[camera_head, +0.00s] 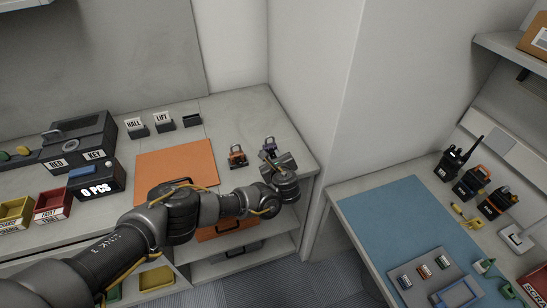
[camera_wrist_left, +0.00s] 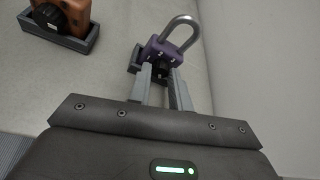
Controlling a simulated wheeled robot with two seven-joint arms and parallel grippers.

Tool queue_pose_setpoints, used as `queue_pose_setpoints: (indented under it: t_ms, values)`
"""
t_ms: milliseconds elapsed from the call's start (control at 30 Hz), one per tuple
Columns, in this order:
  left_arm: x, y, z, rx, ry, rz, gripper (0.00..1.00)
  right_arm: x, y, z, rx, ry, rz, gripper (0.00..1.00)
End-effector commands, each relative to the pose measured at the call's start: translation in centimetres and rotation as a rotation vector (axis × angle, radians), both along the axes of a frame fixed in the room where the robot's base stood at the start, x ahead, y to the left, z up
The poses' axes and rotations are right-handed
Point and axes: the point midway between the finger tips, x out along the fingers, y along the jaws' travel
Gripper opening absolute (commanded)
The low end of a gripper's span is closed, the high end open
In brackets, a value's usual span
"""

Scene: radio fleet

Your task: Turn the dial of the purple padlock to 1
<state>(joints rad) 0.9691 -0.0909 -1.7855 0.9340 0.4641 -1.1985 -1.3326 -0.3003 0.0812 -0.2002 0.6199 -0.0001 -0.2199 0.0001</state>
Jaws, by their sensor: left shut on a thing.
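The purple padlock (camera_head: 269,146) sits near the right end of the left counter, its shackle up. In the left wrist view the purple padlock (camera_wrist_left: 163,50) stands in a grey holder (camera_wrist_left: 135,60), with its metal loop tilted toward the upper right. My left gripper (camera_head: 273,160) is at its front. In the left wrist view the fingers of my left gripper (camera_wrist_left: 162,78) reach to the padlock's front and are shut on its dial, which is mostly hidden between them. I cannot read the dial's number. My right gripper is not in view.
An orange padlock (camera_head: 237,156) stands in its own holder just left of the purple one. An orange mat (camera_head: 177,158) lies further left, by the HALL and LIFT signs. The wall rises close on the right.

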Motion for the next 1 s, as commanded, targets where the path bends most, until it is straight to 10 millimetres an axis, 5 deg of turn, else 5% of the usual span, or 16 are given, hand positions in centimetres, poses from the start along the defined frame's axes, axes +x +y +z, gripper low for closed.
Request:
queue_pose_setpoints:
  t_ms: [233, 500, 533, 667, 1000]
  values:
    - [-0.07, 0.27, -0.16, -0.212, -0.069, 0.0, 0.0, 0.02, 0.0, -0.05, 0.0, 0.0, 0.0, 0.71]
    - [-0.05, 0.24, -0.08, -0.228, -0.074, 0.0, 0.0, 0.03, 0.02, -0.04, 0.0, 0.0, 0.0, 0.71]
    - [-0.05, 0.24, -0.08, -0.228, -0.074, 0.0, 0.23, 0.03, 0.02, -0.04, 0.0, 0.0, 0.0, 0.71]
    - [-0.06, 0.24, -0.09, -0.228, -0.074, 0.0, 0.4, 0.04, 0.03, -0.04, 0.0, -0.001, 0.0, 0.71]
    - [-0.23, 0.19, -0.02, -0.227, -0.075, -0.001, 0.42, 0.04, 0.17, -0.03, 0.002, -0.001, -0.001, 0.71]
